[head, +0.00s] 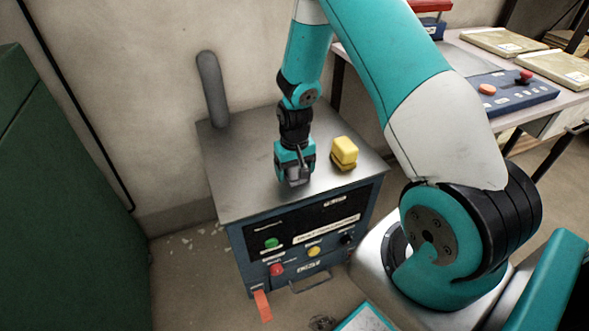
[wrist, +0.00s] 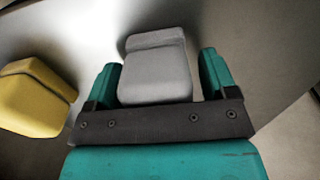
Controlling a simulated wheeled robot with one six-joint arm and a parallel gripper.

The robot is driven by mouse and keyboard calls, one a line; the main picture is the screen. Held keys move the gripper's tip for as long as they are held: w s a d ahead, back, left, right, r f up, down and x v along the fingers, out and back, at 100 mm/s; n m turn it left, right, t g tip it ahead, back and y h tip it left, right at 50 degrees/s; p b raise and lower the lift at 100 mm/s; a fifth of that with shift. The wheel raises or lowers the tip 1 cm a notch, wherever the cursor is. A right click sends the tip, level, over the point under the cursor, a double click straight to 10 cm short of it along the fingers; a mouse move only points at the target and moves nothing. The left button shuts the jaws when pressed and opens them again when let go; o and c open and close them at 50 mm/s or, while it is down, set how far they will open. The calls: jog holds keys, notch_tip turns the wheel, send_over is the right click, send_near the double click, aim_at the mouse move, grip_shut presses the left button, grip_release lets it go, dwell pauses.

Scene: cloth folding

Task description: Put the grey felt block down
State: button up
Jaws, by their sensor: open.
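The grey felt block (wrist: 155,72) shows in the wrist view, resting on the metal top of a cabinet, as far as I can tell. My gripper (wrist: 160,84) is open, with one teal finger on each side of the block and a visible gap at least on the right. In the head view my gripper (head: 294,178) points down just above the cabinet top (head: 245,180). There the grey block (head: 297,180) is mostly hidden by the fingers.
A yellow block (head: 344,152) stands on the cabinet top to the right of my gripper; it also shows at the left in the wrist view (wrist: 33,97). A grey upright post (head: 212,88) rises at the back left corner. The left part of the top is clear.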

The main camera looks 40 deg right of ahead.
notch_tip(320, 180, up, 12)
jog(key=shift+r+p, duration=0.15)
jog(key=shift+p, duration=0.85)
jog(key=s+a+r+n+y, duration=0.1)
jog(key=s+a+r+n, duration=0.2)
jog(key=s+a+r, duration=0.35)
jog(key=s+a+r+n+y, duration=0.2)
jog(key=s+a+r+n, duration=0.1)
jog(key=a+r, duration=0.6)
jog(key=s+a+r+n, duration=0.2)
jog(key=s+a, duration=0.1)
jog(key=s, duration=0.3)
jog(key=s+a+r+n+y, duration=0.1)
jog(key=s+a+n, duration=0.1)
jog(key=s+a, duration=0.2)
jog(key=shift+s+r, duration=0.4)
jog(key=shift+s, duration=0.7)
notch_tip(320, 180, up, 15)
jog(key=p, duration=1.4)
jog(key=shift+p, duration=0.4)
